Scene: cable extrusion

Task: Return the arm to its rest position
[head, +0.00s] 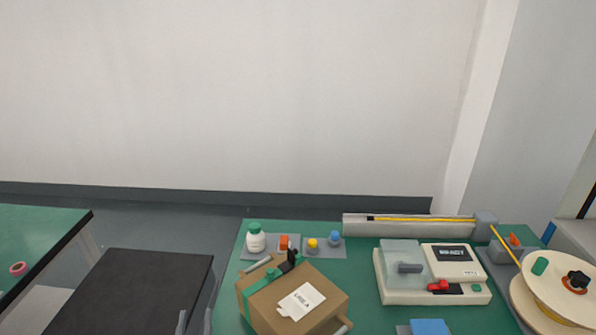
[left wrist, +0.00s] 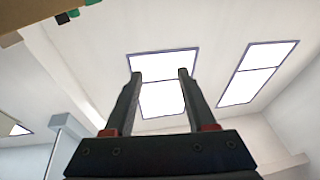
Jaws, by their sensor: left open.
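My left gripper (head: 194,320) shows only as two grey fingertips at the bottom edge of the head view, left of the green table. In the left wrist view the left gripper (left wrist: 156,76) points up toward the ceiling. Its two dark fingers, with red bases, are spread apart with nothing between them. The rest of the left arm is out of the head view. My right gripper is in neither view.
The green table (head: 365,258) holds a cardboard box (head: 262,310), a white bottle (head: 255,238), a cream machine (head: 400,292) and a reel (head: 545,272). A black-topped surface (head: 125,290) stands at left. Ceiling lights (left wrist: 160,65) show above the left gripper.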

